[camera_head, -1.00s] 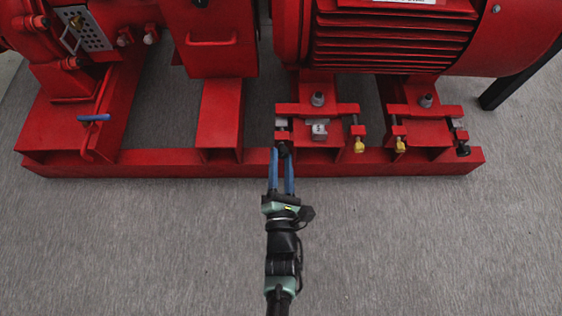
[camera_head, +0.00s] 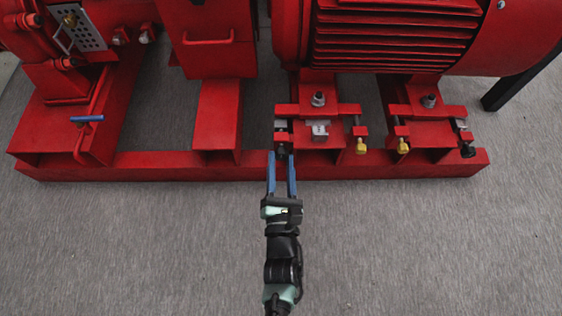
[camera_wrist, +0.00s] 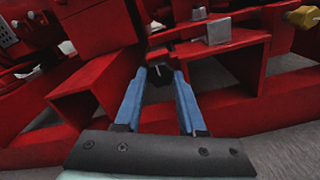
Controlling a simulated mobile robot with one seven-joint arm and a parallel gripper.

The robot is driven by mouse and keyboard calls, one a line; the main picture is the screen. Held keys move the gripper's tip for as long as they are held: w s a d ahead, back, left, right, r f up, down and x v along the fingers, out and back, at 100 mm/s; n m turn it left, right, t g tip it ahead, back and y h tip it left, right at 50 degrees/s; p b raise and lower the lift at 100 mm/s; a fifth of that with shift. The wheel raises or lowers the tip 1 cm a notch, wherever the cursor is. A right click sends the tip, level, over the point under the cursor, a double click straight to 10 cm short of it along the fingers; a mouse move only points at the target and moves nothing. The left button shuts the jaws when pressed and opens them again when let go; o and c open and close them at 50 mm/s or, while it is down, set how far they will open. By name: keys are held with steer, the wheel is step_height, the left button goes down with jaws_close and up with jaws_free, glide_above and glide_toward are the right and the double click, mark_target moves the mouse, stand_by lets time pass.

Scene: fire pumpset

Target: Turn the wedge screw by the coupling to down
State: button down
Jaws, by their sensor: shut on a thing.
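The wedge screw with a dark head (camera_head: 282,148) is at the front left of the motor foot nearest the coupling guard. My gripper (camera_head: 281,155) reaches it from the front with its two blue fingers. In the wrist view, the dark screw head (camera_wrist: 158,84) sits between the fingertips of my gripper (camera_wrist: 160,76), which are shut on it. The fingers partly hide the head, and I cannot read its turn angle. The red coupling guard (camera_head: 208,42) with a handle stands behind and to the left.
The red base rail (camera_head: 340,164) runs across just below the screw. A grey block (camera_head: 320,130) and a yellow-headed screw (camera_head: 361,146) are to the right on the same foot. Another yellow screw (camera_head: 402,146) is farther right. The grey floor in front is clear.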

steer(key=shift+c, duration=2.4)
jaws_free()
steer(key=s+p, duration=0.5)
steer(key=s, duration=0.8)
steer(key=shift+p, duration=0.4)
